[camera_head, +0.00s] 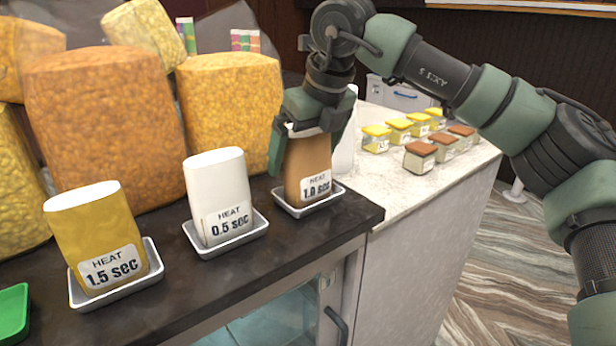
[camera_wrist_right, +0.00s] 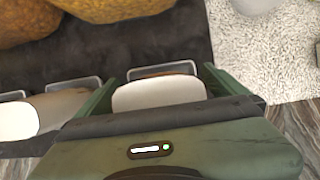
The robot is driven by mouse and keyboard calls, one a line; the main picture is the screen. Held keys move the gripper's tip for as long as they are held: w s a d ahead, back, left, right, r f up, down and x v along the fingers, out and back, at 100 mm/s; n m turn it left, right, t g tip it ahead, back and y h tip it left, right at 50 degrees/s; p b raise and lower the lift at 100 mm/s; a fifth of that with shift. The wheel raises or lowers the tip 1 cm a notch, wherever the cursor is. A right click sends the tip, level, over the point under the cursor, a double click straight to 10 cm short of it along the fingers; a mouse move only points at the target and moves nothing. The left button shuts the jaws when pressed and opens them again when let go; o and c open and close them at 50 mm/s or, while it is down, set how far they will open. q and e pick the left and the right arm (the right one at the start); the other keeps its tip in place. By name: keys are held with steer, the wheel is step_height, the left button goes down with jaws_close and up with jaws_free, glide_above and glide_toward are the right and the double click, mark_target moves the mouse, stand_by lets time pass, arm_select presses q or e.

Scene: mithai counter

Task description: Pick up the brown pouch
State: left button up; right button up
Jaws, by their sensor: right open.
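The brown pouch (camera_head: 307,168) stands upright on a small metal tray (camera_head: 331,200) near the right end of the dark counter. Its label reads "HEAT 1.0 sec". My right gripper (camera_head: 305,150) is above it, pointing down, with its fingers open on either side of the pouch's upper part. In the right wrist view the pouch's pale top (camera_wrist_right: 158,94) lies between the two green fingers (camera_wrist_right: 160,88). Whether the fingers touch the pouch cannot be told. My left gripper is not in view.
A white pouch (camera_head: 218,190) and a mustard pouch (camera_head: 97,235) stand on trays to the left. Large bags of orange snacks (camera_head: 105,120) fill the back. Small lidded jars (camera_head: 419,157) stand on the pale counter (camera_head: 385,190) to the right. A green tray (camera_head: 12,312) is at far left.

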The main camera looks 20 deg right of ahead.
steer(key=c, duration=1.8)
steer(key=shift+c, duration=0.2)
